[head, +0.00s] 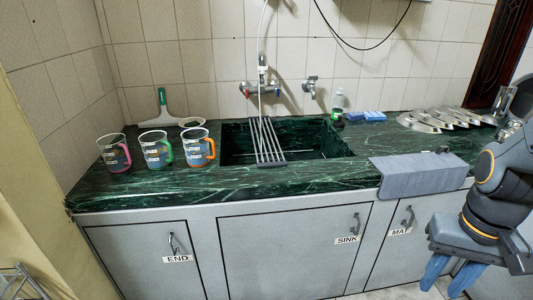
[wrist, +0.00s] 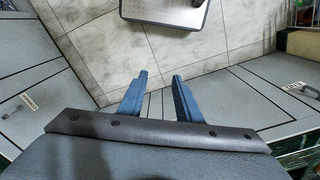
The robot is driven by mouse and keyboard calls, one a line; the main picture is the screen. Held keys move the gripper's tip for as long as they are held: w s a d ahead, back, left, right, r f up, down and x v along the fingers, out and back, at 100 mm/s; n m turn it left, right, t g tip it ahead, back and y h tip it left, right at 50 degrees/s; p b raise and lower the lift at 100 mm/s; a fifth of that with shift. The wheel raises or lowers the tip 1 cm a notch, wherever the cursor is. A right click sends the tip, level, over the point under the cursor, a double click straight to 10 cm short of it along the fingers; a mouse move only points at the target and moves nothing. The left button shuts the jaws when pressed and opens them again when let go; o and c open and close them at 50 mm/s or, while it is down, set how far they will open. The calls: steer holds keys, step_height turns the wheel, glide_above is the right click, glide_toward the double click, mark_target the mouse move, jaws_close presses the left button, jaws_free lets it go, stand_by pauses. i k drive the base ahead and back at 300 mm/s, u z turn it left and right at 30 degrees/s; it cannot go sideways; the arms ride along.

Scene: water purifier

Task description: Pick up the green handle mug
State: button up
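The green handle mug (head: 156,149) stands upright on the left part of the green marble counter (head: 150,187). A pink handle mug (head: 115,153) stands to its left and an orange handle mug (head: 199,148) to its right, with small gaps between. My gripper (head: 447,281) hangs at the far lower right, below counter height and far from the mugs. In the wrist view my gripper (wrist: 158,90) points at the tiled floor, its two blue fingers apart and nothing between them. No mug shows in the wrist view.
A sink (head: 310,140) with a rack (head: 266,142) across it lies right of the mugs. A grey mat (head: 415,172) hangs over the counter's front edge. A squeegee (head: 162,110) stands behind the mugs. Metal lids (head: 440,119) lie at the back right.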

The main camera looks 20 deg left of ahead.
mark_target(158, 152)
steer(key=u, duration=0.5)
steer(key=i, duration=1.3)
steer(key=u, duration=0.45)
